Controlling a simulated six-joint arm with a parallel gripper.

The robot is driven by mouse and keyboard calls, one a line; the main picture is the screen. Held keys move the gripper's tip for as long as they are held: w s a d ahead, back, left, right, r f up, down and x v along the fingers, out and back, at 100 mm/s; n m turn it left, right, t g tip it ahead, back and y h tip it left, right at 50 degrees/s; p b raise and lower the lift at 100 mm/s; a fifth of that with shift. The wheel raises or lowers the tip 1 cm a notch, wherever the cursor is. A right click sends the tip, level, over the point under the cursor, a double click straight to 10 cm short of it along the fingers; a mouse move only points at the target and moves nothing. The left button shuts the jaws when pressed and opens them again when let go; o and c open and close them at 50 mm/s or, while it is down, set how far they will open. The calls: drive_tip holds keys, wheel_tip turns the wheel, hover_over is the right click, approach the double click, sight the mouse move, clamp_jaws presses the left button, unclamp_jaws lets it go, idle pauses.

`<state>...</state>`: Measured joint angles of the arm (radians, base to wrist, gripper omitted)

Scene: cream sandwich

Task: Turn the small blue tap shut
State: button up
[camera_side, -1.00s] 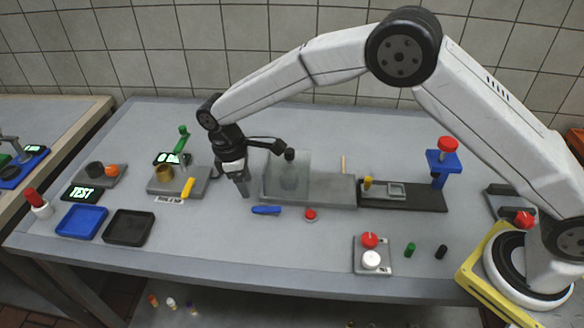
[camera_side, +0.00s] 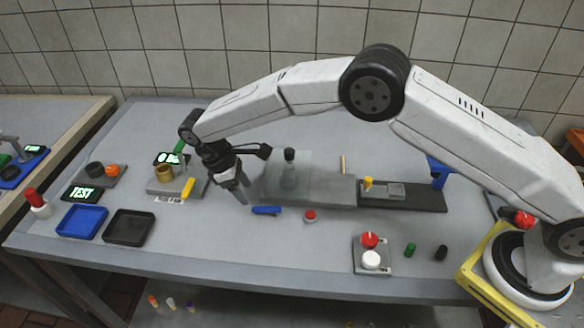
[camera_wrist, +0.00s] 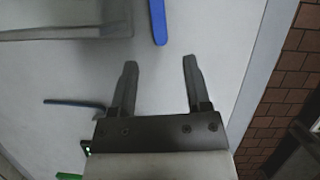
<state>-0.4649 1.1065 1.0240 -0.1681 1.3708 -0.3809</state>
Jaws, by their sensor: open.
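A blue bar-shaped piece (camera_side: 266,210), possibly the tap's handle, lies on the table in front of the clear box. A blue bar also shows at the top of the wrist view (camera_wrist: 158,20), beyond my fingertips and apart from them. A thin dark blue rod (camera_wrist: 72,103) shows left of my fingers in the wrist view; I cannot tell if it is part of a tap. My gripper (camera_side: 240,198) is open, tilted and empty, above the table just left of the blue piece. Its two fingers (camera_wrist: 160,63) stand apart with bare table between them.
A clear box on a grey base (camera_side: 320,190) stands right of my gripper. A grey unit with a yellow lever (camera_side: 188,188) is close on the left. A black tray (camera_side: 130,238) and a blue tray (camera_side: 66,235) lie further left.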

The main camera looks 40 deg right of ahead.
sight(259, 209)
drive_tip(key=shift+x, duration=2.9)
clamp_jaws()
